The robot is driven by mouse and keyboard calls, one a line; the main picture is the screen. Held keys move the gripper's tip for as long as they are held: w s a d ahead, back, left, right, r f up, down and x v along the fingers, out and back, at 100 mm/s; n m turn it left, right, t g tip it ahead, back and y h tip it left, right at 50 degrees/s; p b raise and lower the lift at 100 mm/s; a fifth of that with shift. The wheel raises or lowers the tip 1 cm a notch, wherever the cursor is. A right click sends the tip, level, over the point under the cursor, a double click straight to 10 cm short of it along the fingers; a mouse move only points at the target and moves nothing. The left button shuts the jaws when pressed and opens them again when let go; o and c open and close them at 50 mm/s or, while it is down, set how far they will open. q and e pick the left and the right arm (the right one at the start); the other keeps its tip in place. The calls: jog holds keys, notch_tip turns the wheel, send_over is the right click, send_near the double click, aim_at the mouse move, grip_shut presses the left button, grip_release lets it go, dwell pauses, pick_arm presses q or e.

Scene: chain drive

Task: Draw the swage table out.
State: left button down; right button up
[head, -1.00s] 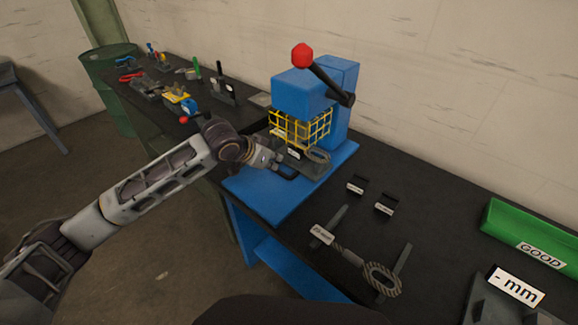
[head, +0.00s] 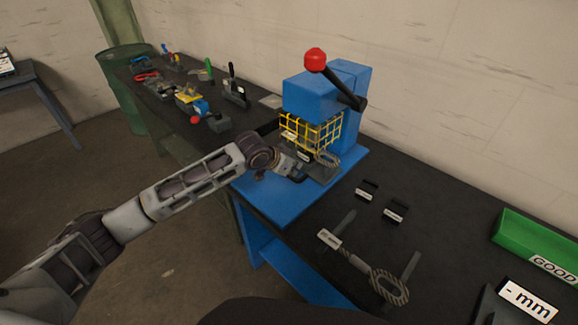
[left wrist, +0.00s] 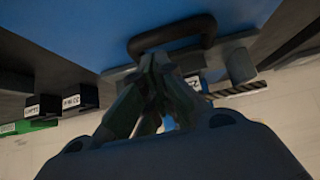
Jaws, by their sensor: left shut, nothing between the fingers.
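The swage table (head: 322,174) is a dark grey plate on the blue base of the press, under the yellow guard. A black bow handle (left wrist: 172,36) sits at its front edge, near in the left wrist view. My left gripper (head: 292,168) is at this handle. In the left wrist view its fingertips (left wrist: 156,62) are together at the handle, with nothing seen gripped between them. Part of a rope loop (head: 328,159) shows at the guard's right side, over the table. My right gripper is not in view.
The blue press (head: 312,97) carries a red-knobbed lever (head: 315,57). A green GOOD tray (head: 535,240) stands at the far right. Several tools lie at the back left. Space before the press is free.

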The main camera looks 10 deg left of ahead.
aim_at(303, 161)
pick_arm(q)
jog(key=shift+x, duration=1.1)
jog(key=shift+w+d+f, duration=0.1)
jog(key=shift+f, duration=0.05)
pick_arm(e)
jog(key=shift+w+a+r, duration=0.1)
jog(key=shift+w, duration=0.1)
